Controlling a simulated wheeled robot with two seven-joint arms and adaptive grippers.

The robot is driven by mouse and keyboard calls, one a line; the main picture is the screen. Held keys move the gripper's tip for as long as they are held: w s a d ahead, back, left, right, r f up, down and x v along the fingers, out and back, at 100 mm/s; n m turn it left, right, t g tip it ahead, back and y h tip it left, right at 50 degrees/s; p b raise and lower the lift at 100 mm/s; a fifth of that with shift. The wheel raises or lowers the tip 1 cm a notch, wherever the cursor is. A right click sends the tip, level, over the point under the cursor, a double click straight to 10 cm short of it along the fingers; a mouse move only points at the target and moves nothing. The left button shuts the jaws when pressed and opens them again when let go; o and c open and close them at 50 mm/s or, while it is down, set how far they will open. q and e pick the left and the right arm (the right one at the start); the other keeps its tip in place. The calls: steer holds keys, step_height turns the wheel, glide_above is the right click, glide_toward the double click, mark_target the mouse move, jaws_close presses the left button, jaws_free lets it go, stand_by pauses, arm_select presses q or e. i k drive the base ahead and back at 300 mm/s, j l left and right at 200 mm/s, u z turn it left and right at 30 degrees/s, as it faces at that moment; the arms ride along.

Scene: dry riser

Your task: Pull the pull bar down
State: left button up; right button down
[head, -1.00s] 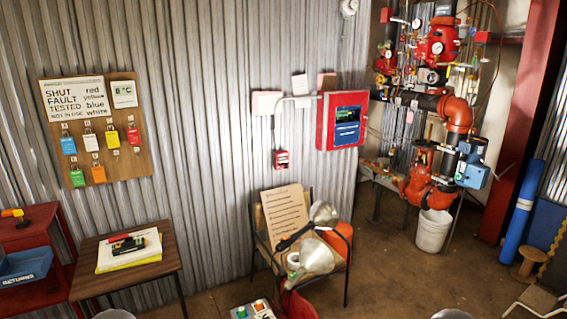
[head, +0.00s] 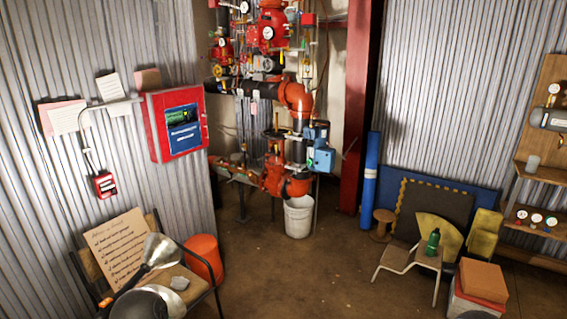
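A small red box (head: 104,184) with a white marking hangs on the corrugated wall at the left, below a bent grey conduit. It looks like a pull station, but its bar is too small to make out. Its front appears unobstructed. Neither of my grippers shows in the head view, so their state and distance from the box are hidden.
A red panel cabinet (head: 177,124) is on the wall right of the box. A chair holding a written board (head: 117,250) and a metal lamp (head: 160,250) stands below. Red valve piping (head: 297,97) and a white bucket (head: 298,216) are further back. Open floor (head: 310,275) lies in the middle.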

mark_target(104, 186)
steer(key=i+l+z, duration=0.3)
steer(key=i, duration=0.35)
steer(key=i+z, duration=0.3)
steer(key=i, duration=0.35)
steer(key=i+j+u, duration=0.15)
steer(key=i+u, duration=0.15)
steer(key=u, duration=0.15)
steer(key=i+u, duration=0.6)
steer(key=u, duration=0.25)
steer(key=i+l+u, duration=0.25)
steer(key=u, duration=0.2)
steer(key=i, duration=0.05)
